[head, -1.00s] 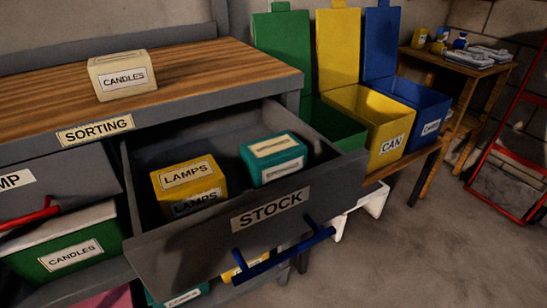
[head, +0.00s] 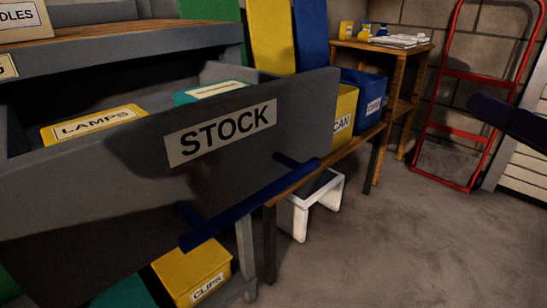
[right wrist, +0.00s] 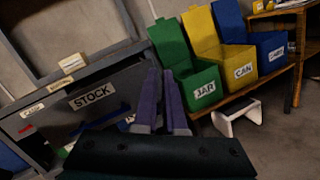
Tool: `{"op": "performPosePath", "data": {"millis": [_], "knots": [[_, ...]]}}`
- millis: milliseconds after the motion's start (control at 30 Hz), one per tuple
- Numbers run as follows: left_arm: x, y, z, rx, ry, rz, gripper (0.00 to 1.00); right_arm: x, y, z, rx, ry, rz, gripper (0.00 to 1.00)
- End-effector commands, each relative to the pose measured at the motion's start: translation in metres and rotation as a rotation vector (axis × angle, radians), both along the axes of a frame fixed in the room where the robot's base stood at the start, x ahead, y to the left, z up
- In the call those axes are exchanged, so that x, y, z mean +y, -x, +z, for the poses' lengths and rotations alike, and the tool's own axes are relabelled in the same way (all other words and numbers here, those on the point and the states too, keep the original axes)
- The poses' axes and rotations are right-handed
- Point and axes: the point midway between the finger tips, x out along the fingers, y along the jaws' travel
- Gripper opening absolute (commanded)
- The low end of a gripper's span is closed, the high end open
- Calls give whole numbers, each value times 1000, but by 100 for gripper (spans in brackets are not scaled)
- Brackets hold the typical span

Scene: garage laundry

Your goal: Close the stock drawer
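The stock drawer (head: 300,105) is pulled out of the grey bench in the head view, its grey front labelled STOCK. A blue bar handle (head: 250,207) runs along the lower part of its front. Inside are a yellow LAMPS box (head: 95,125) and a teal box (head: 212,91). The drawer front also shows at left in the right wrist view (right wrist: 125,87). My right gripper (head: 474,104) is at the right edge of the head view, well apart from the drawer. Its purple fingers (right wrist: 161,72) look nearly together and empty. My left gripper is not in view.
A yellow CLIPS box (head: 195,272) sits below the drawer. A white step stool (head: 300,218) stands on the floor beside it. Colored bins (head: 345,110) stand on a wooden bench. A red hand truck (head: 450,130) leans at the back wall. The floor at right is clear.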

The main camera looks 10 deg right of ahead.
Motion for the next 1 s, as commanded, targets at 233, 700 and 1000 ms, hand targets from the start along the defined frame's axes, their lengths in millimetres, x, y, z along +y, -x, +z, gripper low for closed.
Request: {"op": "performPosePath", "data": {"millis": [233,700,1000], "knots": [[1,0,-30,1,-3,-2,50,35,27,-55,-94,448,259,0],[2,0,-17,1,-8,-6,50,79,-28,-53,-106,477,282,0],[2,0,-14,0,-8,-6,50,111,-71,-55,-104,474,281,0]]}}
